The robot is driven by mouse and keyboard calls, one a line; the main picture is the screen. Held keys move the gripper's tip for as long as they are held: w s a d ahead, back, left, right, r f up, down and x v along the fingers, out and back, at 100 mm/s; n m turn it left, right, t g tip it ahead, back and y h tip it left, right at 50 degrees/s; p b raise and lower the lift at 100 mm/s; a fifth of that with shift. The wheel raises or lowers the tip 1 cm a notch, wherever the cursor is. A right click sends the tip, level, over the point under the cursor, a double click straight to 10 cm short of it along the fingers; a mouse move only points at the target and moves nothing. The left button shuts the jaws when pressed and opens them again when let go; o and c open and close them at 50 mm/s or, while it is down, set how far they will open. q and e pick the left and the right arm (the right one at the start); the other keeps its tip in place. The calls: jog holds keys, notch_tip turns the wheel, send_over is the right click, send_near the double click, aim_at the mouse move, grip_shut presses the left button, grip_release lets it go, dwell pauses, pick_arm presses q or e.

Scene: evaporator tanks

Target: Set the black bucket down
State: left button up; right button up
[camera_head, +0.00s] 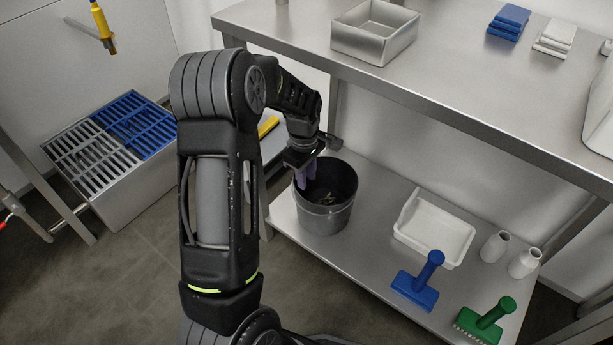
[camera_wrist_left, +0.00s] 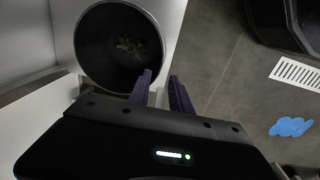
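The black bucket (camera_head: 325,217) stands upright on the lower steel shelf (camera_head: 375,258), near its left end, and appears to rest on it. Some small light-brown bits lie inside. In the left wrist view the bucket (camera_wrist_left: 100,70) is seen from above, its round mouth at the upper left. My left gripper (camera_head: 305,175) is at the left part of the rim. In the left wrist view its purple fingers (camera_wrist_left: 162,76) are apart, one over the bucket's mouth and the other outside the rim, with a gap between them. My right gripper is not in view.
The upper table (camera_head: 450,80) overhangs behind, carrying a steel pan (camera_head: 374,40). A grated floor box (camera_head: 130,190) stands left.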

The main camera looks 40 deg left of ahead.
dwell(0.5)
pick_arm(q)
jog(key=s+d+f+m+h, duration=0.1)
jog(key=s+d+f+m, duration=0.1)
jog(key=d+f+m, duration=0.35)
jog(key=s+d+f+m+h, duration=0.1)
jog(key=s+d+f+m, duration=0.1)
jog(key=d+f, duration=0.7)
jog(key=s+d+f+m+h, duration=0.1)
jog(key=s+d+f+m, duration=0.1)
jog(key=s+d+m, duration=0.2)
jog(key=s+d+f+m, duration=0.2)
jog(key=s+d+m, duration=0.2)
jog(key=s+d, duration=0.6)
jog(key=d, duration=0.3)
jog(key=shift+s+d+t+h, duration=0.3)
jog(key=shift+s+d+h, duration=0.05)
jog(key=shift+d+h, duration=0.05)
jog(key=shift+a+m, duration=0.1)
jog(key=shift+m, duration=0.15)
